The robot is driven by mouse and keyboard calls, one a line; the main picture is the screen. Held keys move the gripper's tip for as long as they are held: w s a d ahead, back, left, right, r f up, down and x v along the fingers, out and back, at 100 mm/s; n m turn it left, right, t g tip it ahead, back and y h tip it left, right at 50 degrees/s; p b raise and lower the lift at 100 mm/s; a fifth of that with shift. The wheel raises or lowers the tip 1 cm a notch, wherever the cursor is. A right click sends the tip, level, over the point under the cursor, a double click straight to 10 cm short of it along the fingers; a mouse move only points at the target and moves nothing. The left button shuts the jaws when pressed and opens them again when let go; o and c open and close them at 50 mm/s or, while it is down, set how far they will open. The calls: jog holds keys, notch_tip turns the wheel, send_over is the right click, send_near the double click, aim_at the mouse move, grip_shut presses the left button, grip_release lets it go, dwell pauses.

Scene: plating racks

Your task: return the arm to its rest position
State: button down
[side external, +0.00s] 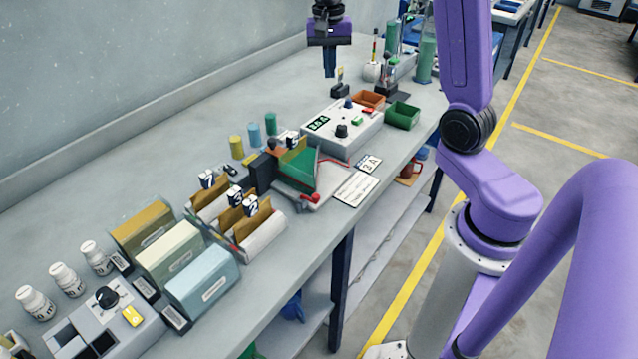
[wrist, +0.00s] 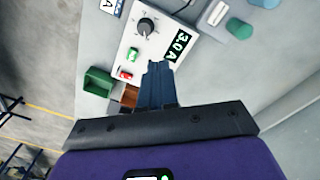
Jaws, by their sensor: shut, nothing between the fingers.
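My gripper (side external: 330,66) is at the top of the side external view, pointing down. Its dark blue fingers are together with nothing between them. It hangs in the air above the far part of the workbench (side external: 215,130), touching nothing. In the wrist view the shut fingers (wrist: 158,72) appear in front of the white power supply box (wrist: 135,45), whose display reads 3.0 A.
The power supply (side external: 340,128) stands with an orange bin (side external: 368,99) and a green bin (side external: 402,115) beside it. Glassware stands behind. Racks with plates (side external: 245,215), coloured boxes (side external: 180,255) and white bottles (side external: 66,280) fill the near bench.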

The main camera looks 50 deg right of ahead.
jog(key=s+a+f+n, duration=0.1)
jog(key=s+a+n, duration=1.1)
jog(key=a, duration=0.5)
jog(key=s+a+f+n, duration=0.2)
jog(key=s+f+n, duration=0.1)
jog(key=s+n, duration=0.8)
jog(key=s, duration=0.5)
jog(key=shift+s+y, duration=0.3)
jog(key=shift+s, duration=0.05)
